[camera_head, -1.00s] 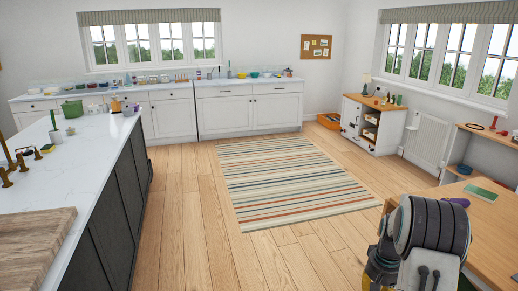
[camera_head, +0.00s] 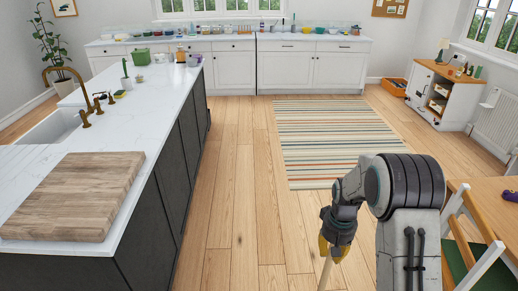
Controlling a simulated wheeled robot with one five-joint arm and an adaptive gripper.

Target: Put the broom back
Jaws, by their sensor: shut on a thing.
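My gripper (camera_head: 333,250) is at the lower right, in front of my arm, with its yellow fingers pointing down. It is shut on a thin pale stick, the broom's handle (camera_head: 325,273), which runs down out of the bottom of the picture. The broom's head is out of view. No rack or holder for the broom shows.
A kitchen island (camera_head: 150,200) with a wooden board (camera_head: 75,195) stands at the left. White cabinets (camera_head: 313,68) line the back wall. A striped rug (camera_head: 335,135) lies ahead. A table (camera_head: 490,205) and chair (camera_head: 470,250) stand close at right. Wooden floor between is clear.

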